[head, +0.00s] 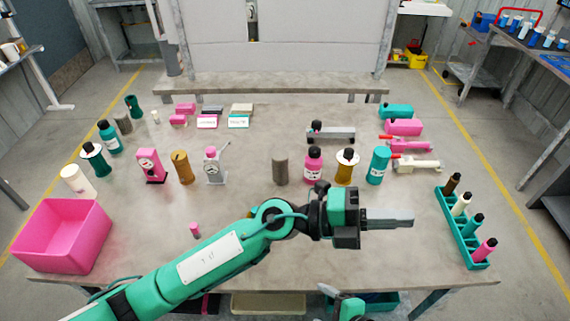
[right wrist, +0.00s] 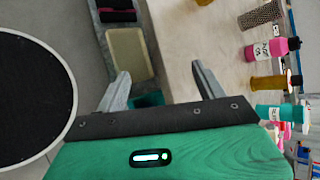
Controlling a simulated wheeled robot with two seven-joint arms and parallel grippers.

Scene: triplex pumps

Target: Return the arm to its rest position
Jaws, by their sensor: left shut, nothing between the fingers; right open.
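My left arm (head: 215,265) comes in from the lower left in the head view and reaches across the front of the table. My left gripper (head: 405,219) is shut and empty, pointing right above the table (head: 130,225), clear of the bottles. My right gripper (right wrist: 160,85) is open and empty in the right wrist view, with its two grey fingers wide apart beside the table's edge. In the head view only a small part of my right arm (head: 347,305) shows at the bottom, below the table's front edge.
A pink bin (head: 62,235) stands at the left front. A green rack (head: 460,235) with several bottles is at the right. A row of bottles, including a pink bottle (head: 313,165), stands behind my left gripper. A small pink item (head: 195,230) lies near my left forearm.

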